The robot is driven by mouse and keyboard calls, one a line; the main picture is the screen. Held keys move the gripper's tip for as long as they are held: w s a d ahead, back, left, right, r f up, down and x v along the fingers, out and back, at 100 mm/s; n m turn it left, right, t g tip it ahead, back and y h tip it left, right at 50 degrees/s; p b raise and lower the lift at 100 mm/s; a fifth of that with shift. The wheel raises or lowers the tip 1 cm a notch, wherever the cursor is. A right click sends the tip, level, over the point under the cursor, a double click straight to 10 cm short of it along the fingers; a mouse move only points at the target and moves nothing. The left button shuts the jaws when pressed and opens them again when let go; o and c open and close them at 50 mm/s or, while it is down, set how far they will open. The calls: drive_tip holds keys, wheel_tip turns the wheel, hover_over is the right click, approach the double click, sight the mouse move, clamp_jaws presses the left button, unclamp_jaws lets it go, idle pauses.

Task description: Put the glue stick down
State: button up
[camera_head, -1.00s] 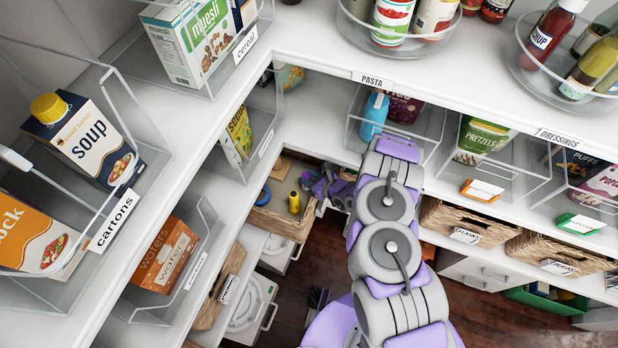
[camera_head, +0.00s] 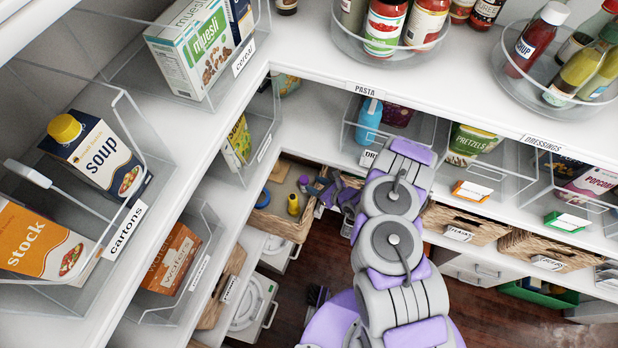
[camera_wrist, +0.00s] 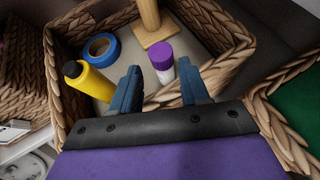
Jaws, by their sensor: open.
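The glue stick (camera_wrist: 164,66), white with a purple cap, stands upright in a wicker basket (camera_wrist: 262,75) in the wrist view. My gripper (camera_wrist: 160,82) is open, with its blue fingers on either side of the glue stick. The left finger partly overlaps the basket floor, and I cannot tell whether either finger touches the stick. In the head view, my gripper (camera_head: 325,187) is at the right side of the same basket (camera_head: 268,222), low in the corner, and too small to show the stick clearly.
Inside the basket are a blue tape roll (camera_wrist: 101,48), a yellow bottle (camera_wrist: 88,80) with a dark cap, and a wooden post on a base (camera_wrist: 150,14). Another basket (camera_wrist: 22,75) is to the left. Shelves with clear bins (camera_head: 205,235) surround the corner.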

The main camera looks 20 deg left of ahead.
drive_tip(key=p+v, duration=0.4)
drive_tip(key=v, duration=0.2)
drive_tip(key=shift+d, duration=0.15)
drive_tip(key=shift+r, duration=0.2)
